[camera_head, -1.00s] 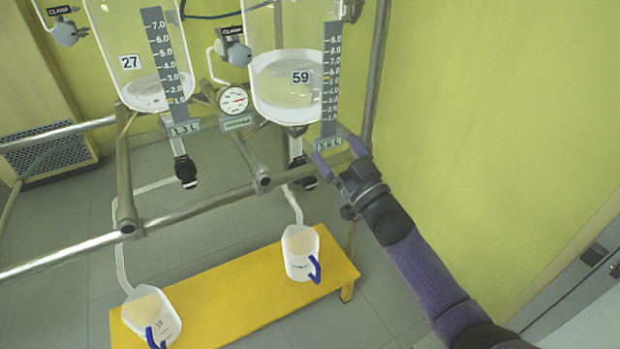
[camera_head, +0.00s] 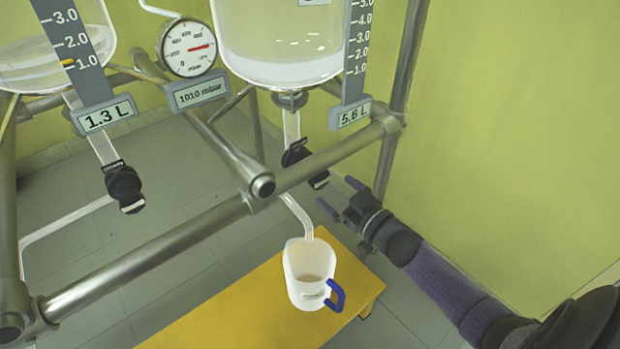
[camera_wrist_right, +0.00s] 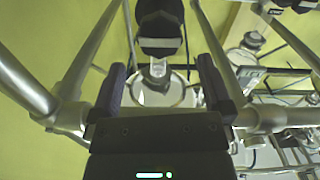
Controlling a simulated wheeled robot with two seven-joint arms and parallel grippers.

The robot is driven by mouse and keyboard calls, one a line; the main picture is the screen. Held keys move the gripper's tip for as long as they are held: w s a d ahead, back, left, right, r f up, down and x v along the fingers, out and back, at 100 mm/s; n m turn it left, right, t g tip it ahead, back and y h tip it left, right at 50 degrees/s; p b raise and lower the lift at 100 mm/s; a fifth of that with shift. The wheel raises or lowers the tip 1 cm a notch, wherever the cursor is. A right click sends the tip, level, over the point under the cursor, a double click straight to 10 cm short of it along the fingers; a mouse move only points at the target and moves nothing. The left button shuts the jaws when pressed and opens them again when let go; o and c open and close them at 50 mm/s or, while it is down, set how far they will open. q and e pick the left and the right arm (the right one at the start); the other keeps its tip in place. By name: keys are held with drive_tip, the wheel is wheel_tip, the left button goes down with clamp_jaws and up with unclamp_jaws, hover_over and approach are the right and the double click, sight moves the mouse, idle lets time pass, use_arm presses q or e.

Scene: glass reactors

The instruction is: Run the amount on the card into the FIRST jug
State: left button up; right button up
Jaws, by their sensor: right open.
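The right-hand glass reactor (camera_head: 280,35) holds pale liquid; its label (camera_head: 350,115) reads 5.6 L. Its black outlet valve (camera_head: 297,154) sits above a clear spout (camera_head: 300,218) that runs down to a white jug with a blue handle (camera_head: 311,268). The jug has some liquid inside and a small label too small to read. My right gripper (camera_head: 341,196) is open and empty, right of and below the valve. In the right wrist view a black knob (camera_wrist_right: 160,32) lies ahead between the open fingers, apart from them. The card is not in view.
The left-hand reactor (camera_head: 45,55), labelled 1.3 L, has its own black valve (camera_head: 124,186). A gauge (camera_head: 187,48) hangs between the reactors. A metal rail (camera_head: 150,255) crosses in front. The jug stands on a yellow bench (camera_head: 235,315). Open space lies right of the frame.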

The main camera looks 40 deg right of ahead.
sight(323, 182)
drive_tip(key=w+b, duration=0.1)
drive_tip(key=w, duration=0.1)
drive_tip(key=w+b, duration=0.1)
drive_tip(key=w, duration=0.3)
drive_tip(key=shift+a+f+b, duration=0.2)
drive_tip(key=shift+a+b, duration=0.05)
drive_tip(key=shift+b, duration=0.15)
drive_tip(key=shift+w+r, duration=0.15)
drive_tip(key=shift+w, duration=0.15)
drive_tip(key=shift+c, duration=1.2)
drive_tip(key=c, duration=0.9)
use_arm(q)
drive_tip(key=x, duration=0.3)
drive_tip(key=shift+s+d+f, duration=0.15)
drive_tip(key=shift+s+d, duration=0.1)
drive_tip(key=shift+s, duration=0.1)
